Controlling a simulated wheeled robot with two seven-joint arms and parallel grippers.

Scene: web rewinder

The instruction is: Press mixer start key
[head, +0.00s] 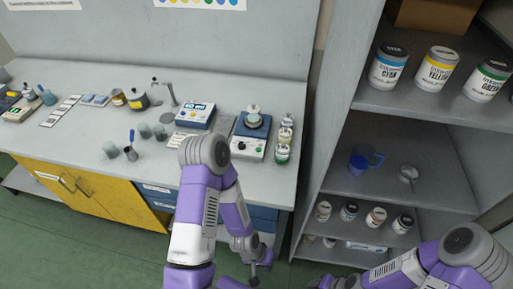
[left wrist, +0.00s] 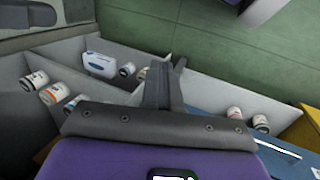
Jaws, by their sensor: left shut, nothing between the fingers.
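The mixer (head: 250,136) stands near the front right of the grey bench in the head view. It has a blue top plate with a small jar on it, and a pale front panel (head: 246,149) with small controls, one of them green. The keys are too small to read. My left gripper (head: 256,271) is low in front of the bench, below and apart from the mixer; its shut, empty fingers show in the left wrist view (left wrist: 165,85). My right gripper (head: 322,283) shows only partly at the bottom edge, and its fingers are unclear.
A grey shelf unit (head: 360,200) with ink cans is close on the right. Cups and a yellow cabinet (head: 85,190) are left.

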